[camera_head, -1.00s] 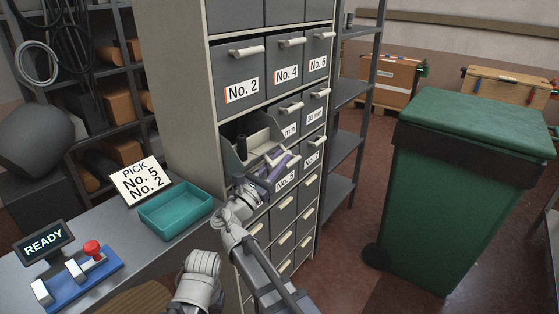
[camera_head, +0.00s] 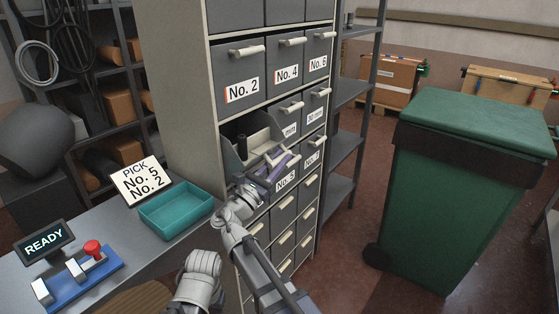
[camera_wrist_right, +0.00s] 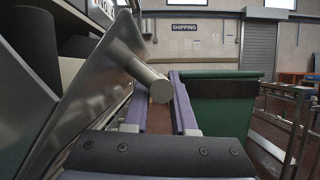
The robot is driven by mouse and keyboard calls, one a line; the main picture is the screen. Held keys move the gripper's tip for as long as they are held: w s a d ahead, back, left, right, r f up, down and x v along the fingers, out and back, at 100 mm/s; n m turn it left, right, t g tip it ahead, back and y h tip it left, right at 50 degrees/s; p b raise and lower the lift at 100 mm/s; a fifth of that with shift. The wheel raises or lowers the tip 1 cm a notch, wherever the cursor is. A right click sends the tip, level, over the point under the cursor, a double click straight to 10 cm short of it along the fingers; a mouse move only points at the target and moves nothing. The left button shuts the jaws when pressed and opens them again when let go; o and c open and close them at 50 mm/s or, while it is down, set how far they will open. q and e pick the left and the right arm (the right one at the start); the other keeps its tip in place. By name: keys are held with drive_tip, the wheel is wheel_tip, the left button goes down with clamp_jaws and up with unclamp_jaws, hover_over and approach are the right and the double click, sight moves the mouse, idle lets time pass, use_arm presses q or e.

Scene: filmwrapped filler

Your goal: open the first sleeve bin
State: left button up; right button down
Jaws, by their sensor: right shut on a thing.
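A grey bin (camera_head: 238,163) in the left column of the cabinet, below No. 2, stands pulled out with its top open. A black upright cylinder (camera_head: 241,146) shows at it. Its front label is not readable in the head view. My right gripper (camera_head: 281,164), with purple fingers, is at the bin's pale bar handle (camera_head: 272,156) and shut on it. In the right wrist view the round handle (camera_wrist_right: 150,82) lies by the purple fingers (camera_wrist_right: 161,103), beside the slanted bin front (camera_wrist_right: 88,85).
The grey cabinet holds closed bins, including No. 2 (camera_head: 240,90) and No. 5 (camera_head: 286,182). A pick sign (camera_head: 141,180), an empty teal tray (camera_head: 176,211) and a READY display (camera_head: 44,242) are on the left table. A green wheeled bin (camera_head: 455,200) stands right, with clear floor before it.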

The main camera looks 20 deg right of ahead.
drive_tip(key=shift+w+a+r+n+t+y+p, duration=0.1)
drive_tip(key=shift+w+r+n+t+y+p, duration=0.05)
drive_tip(key=shift+r+n+p, duration=0.15)
drive_tip(key=shift+w+a+r+n+t+y+p, duration=0.1)
drive_tip(key=shift+r+n+t+y+p, duration=0.1)
drive_tip(key=shift+r+p, duration=0.2)
drive_tip(key=shift+w+a+r+n+t, duration=0.25)
drive_tip(key=shift+w+r+n, duration=0.05)
drive_tip(key=shift+n, duration=0.3)
drive_tip(key=shift+f, duration=0.1)
drive_tip(key=c, duration=1)
unclamp_jaws()
drive_tip(key=shift+s+f, duration=0.1)
